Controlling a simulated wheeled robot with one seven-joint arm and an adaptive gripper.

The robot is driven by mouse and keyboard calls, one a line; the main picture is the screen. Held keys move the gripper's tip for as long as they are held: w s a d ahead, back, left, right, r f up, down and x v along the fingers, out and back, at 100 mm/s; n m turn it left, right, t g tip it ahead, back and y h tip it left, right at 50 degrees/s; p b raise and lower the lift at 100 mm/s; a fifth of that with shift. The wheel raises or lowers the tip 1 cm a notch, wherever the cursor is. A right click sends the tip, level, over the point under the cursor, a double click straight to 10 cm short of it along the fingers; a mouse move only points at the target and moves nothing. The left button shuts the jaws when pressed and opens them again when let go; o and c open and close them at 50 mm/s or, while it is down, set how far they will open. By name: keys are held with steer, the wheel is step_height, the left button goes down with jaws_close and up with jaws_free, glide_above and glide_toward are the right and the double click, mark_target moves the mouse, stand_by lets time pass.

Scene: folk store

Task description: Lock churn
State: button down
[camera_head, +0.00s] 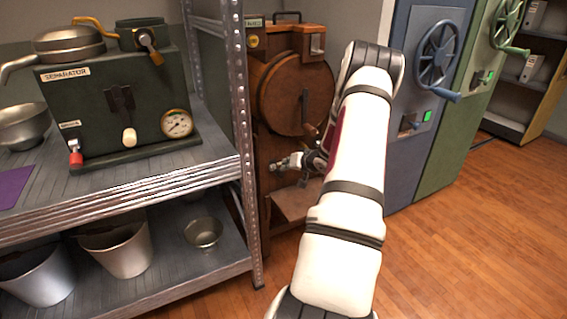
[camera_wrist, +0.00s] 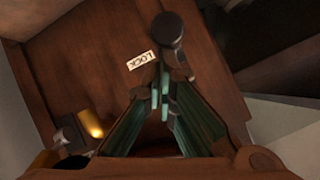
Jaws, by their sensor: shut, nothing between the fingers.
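The churn (camera_head: 290,95) is a reddish-brown wooden machine with a round drum, standing behind the shelf post. A dark crank lever (camera_head: 306,105) hangs on the drum's face. My gripper (camera_head: 277,164) is at the churn's lower front, pointing left. In the wrist view its fingers (camera_wrist: 160,90) are shut, with nothing held. A white "LOCK" label (camera_wrist: 141,61) is on the wood just beside the fingertips. A dark round knob on a short stem (camera_wrist: 167,30) stands right at the fingertips; I cannot tell whether they touch. My arm hides part of the churn's right side.
A metal shelf (camera_head: 150,180) on the left holds a green separator (camera_head: 110,100) and, below, metal buckets (camera_head: 118,248). Its upright post (camera_head: 240,130) is close to my gripper. Blue (camera_head: 425,80) and green cabinets with handwheels stand to the right. The wooden floor at right is clear.

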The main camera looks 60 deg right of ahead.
steer(key=shift+s+a+f+t+h+b, duration=0.2)
steer(key=shift+f+t+b, duration=0.3)
steer(key=shift+f, duration=0.35)
steer(key=shift+s+a+f+t+h+b, duration=0.1)
steer(key=shift+s+f+t+h+b, duration=0.2)
steer(key=shift+f+b, duration=0.45)
steer(key=shift+s+a+f+t+h+b, duration=0.1)
steer(key=shift+s+f+t+h+b, duration=0.3)
steer(key=shift+f, duration=0.6)
steer(key=shift+w+f, duration=0.1)
steer(key=shift+w, duration=0.15)
steer(key=shift+s+f, duration=0.1)
